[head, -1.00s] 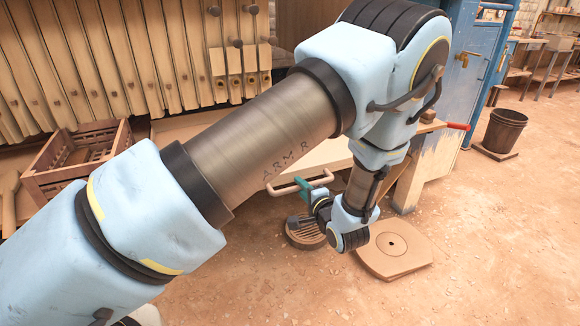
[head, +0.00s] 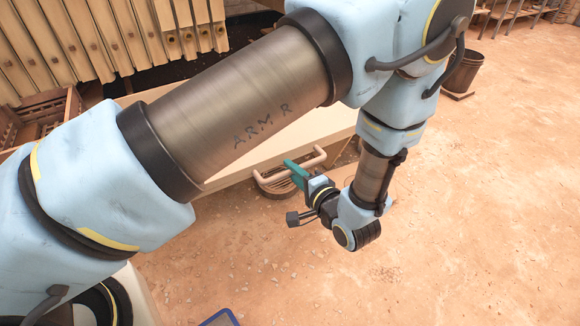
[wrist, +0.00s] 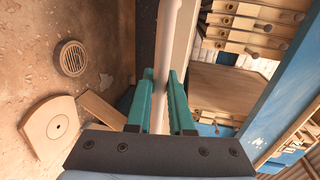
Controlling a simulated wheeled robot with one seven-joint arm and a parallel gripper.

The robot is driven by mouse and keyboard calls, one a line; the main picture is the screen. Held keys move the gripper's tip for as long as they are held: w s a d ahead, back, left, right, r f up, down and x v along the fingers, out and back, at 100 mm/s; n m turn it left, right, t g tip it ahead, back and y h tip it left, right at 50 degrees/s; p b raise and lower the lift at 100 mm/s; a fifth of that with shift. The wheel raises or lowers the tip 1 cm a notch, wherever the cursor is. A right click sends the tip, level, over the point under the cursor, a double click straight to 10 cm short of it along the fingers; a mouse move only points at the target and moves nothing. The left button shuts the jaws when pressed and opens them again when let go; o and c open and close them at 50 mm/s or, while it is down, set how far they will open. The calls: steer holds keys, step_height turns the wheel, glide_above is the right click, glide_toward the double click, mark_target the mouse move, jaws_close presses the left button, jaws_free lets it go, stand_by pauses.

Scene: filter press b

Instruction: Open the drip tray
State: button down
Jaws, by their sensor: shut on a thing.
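The drip tray (head: 314,136) is a wide, pale cream tray low under the press, with a pinkish bar handle (head: 264,187) on its front. My gripper (head: 291,168) has teal fingers and is at this handle. In the wrist view, my gripper (wrist: 161,88) has its fingers on both sides of the pale handle bar (wrist: 171,30), closed on it. The tray stands out from under the press plates. My arm hides much of the tray in the head view.
A round floor grate (wrist: 73,58) lies below the handle. A pale board with a hole (wrist: 50,127) lies on the floor nearby. A wooden crate (head: 42,112) stands at left and a dark bucket (head: 462,72) at upper right. The floor at front right is clear.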

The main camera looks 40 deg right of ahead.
steer(key=c, duration=0.8)
jaws_free()
steer(key=shift+s, duration=0.1)
steer(key=b+v, duration=0.1)
steer(key=v, duration=0.9)
steer(key=shift+s+b, duration=0.3)
steer(key=shift+b, duration=0.1)
